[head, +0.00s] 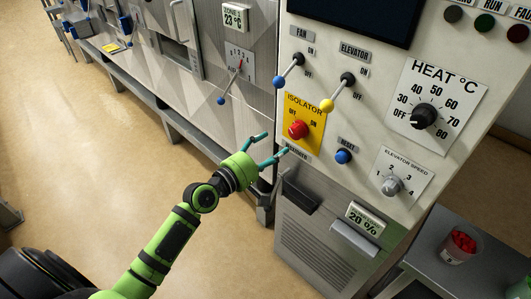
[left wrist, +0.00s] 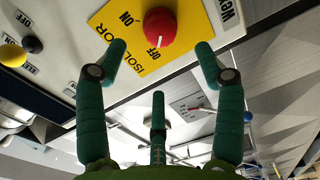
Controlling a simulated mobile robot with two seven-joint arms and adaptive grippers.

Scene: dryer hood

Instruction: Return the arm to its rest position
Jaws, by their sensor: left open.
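My left gripper (head: 272,146) is open and empty, just left of the control panel and close to the yellow isolator plate (head: 313,110). Its green arm comes in from the lower left. The red isolator knob (head: 298,130) is on that plate. In the left wrist view, the spread teal fingers (left wrist: 160,48) frame the red knob (left wrist: 160,27), which lies beyond the fingertips with a visible gap. A white mark on the knob points toward the OFF label. My right gripper is not in view.
Fan lever (head: 290,69), elevator lever (head: 338,91), blue reset button (head: 343,156), heat dial (head: 424,115) and elevator speed dial (head: 392,185) are on the panel. A grey table (head: 488,277) holds a cup of red things (head: 459,247) at right. Open floor (head: 90,180) lies left.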

